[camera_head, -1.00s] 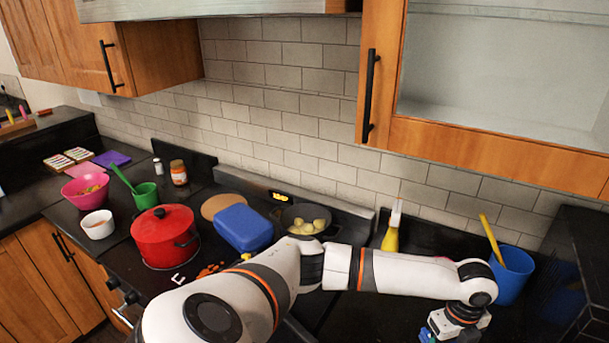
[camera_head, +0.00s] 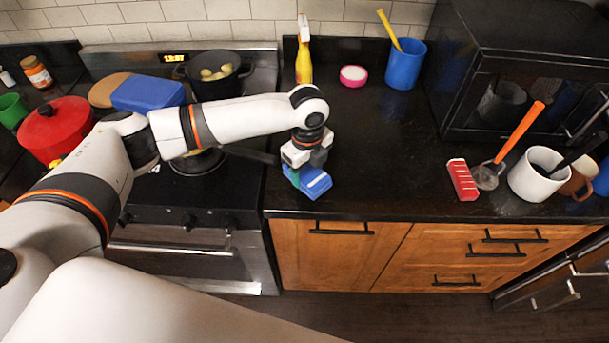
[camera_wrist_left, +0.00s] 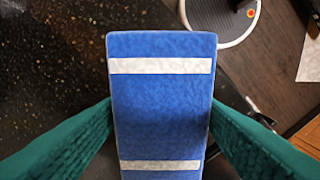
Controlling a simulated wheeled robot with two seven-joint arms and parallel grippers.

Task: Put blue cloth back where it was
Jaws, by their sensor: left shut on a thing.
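The blue cloth (camera_head: 316,182) is a small blue block-like piece with white stripes. It is at the front left edge of the black counter in the head view, held by my left gripper (camera_head: 303,172). In the left wrist view the blue cloth (camera_wrist_left: 160,108) fills the middle, between the two green fingers of my left gripper (camera_wrist_left: 160,125), which is shut on it. The dark counter shows beneath it on the left and the floor on the right. I cannot tell whether the cloth touches the counter. My right gripper is not in view.
A blue cup (camera_head: 404,65), a pink-rimmed container (camera_head: 353,76) and a yellow spray bottle (camera_head: 304,63) are behind. The middle counter is clear.

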